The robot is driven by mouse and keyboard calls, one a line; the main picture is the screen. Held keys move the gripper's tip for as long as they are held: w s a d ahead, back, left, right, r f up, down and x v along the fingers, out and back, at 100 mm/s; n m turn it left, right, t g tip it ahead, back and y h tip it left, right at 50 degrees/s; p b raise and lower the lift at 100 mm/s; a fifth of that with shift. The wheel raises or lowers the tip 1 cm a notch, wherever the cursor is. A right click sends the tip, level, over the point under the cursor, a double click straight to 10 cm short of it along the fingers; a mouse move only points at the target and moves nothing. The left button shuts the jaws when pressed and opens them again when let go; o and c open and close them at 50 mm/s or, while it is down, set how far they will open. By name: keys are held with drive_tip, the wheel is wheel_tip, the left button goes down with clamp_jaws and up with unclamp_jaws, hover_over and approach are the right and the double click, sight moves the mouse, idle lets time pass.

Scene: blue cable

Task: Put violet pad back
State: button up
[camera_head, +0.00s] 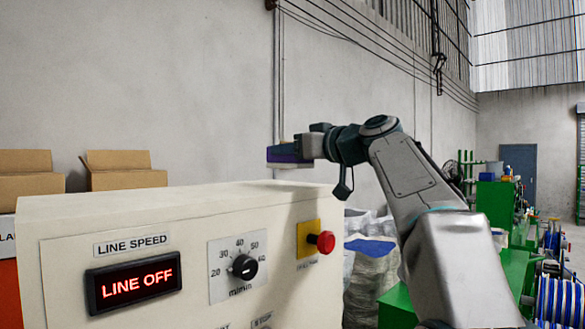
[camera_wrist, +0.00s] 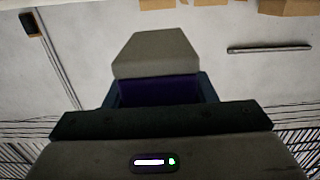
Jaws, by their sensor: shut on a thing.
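My gripper (camera_head: 308,146) is shut on the violet pad (camera_head: 284,154) and holds it in the air above the cream machine cabinet's far right part. A pale grey layer shows along the pad's underside. In the wrist view, the pad (camera_wrist: 158,92) shows as a violet strip between my gripper's fingers (camera_wrist: 160,88), with a grey block-like part (camera_wrist: 156,52) sticking out beyond them. The fingers hide the sides of the pad. I cannot make out the pad's place in these views.
The cream cabinet (camera_head: 150,200) carries a LINE OFF display (camera_head: 134,284), a speed knob (camera_head: 245,266) and a red button (camera_head: 321,241). Cardboard boxes (camera_head: 122,170) stand behind it at left. Pale sacks (camera_head: 371,260) and green equipment (camera_head: 496,210) are at right. Air around the pad looks clear.

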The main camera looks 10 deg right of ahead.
drive_tip(key=shift+f, duration=2)
drive_tip(key=o, duration=1.1)
drive_tip(key=shift+s, duration=0.1)
